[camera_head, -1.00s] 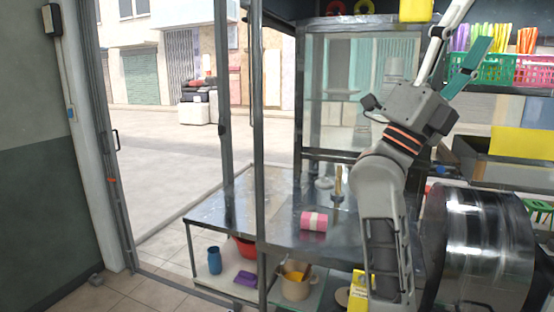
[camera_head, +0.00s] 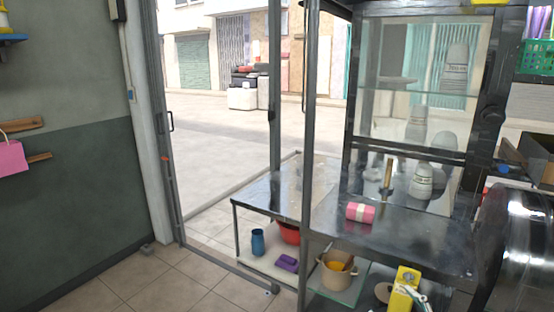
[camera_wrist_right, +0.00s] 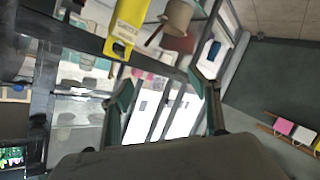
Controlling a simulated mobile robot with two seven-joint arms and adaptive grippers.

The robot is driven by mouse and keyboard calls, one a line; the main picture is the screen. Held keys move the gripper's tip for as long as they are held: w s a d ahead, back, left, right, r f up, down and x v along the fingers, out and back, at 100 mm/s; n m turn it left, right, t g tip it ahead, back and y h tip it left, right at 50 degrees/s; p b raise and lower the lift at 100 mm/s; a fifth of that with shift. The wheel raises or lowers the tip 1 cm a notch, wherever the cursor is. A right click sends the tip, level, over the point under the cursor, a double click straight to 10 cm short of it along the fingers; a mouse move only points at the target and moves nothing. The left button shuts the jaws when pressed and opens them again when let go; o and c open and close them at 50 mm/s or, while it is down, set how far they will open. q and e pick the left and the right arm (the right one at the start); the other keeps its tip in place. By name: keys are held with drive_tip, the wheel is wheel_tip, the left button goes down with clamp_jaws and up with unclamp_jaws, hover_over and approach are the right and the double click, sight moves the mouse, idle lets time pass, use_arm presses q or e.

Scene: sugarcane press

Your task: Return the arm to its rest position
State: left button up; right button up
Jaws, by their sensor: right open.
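My right gripper (camera_wrist_right: 160,80) shows in the right wrist view with its two teal-padded fingers spread apart and nothing between them. That view is tilted, with the stall's frame, a yellow carton (camera_wrist_right: 126,25) and a beige pot (camera_wrist_right: 178,17) beyond the fingers. In the head view I cannot clearly make out the right gripper or its arm. My left gripper is in neither view.
A steel table (camera_head: 285,192) bears a pink roll (camera_head: 360,212). Below are a blue cup (camera_head: 257,242), a red bowl (camera_head: 288,233), the pot (camera_head: 335,272) and the yellow carton (camera_head: 403,288). A shiny metal drum (camera_head: 525,250) stands at right. Floor at left is clear.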

drive_tip(key=s+d+f+g+h, duration=0.2)
drive_tip(key=s+d+f+g, duration=0.25)
drive_tip(key=s+f, duration=0.4)
drive_tip(key=s+d+f+g+h, duration=0.3)
drive_tip(key=s+d+f, duration=0.25)
drive_tip(key=s, duration=0.55)
drive_tip(key=w+a+f+m+t+y, duration=0.2)
drive_tip(key=a+f+t+y, duration=0.2)
drive_tip(key=a+f, duration=0.9)
drive_tip(key=shift+w+a+m+y, duration=0.2)
drive_tip(key=shift+a+m+y, duration=0.1)
drive_tip(key=shift+a+y, duration=1.4)
drive_tip(key=shift+d, duration=0.1)
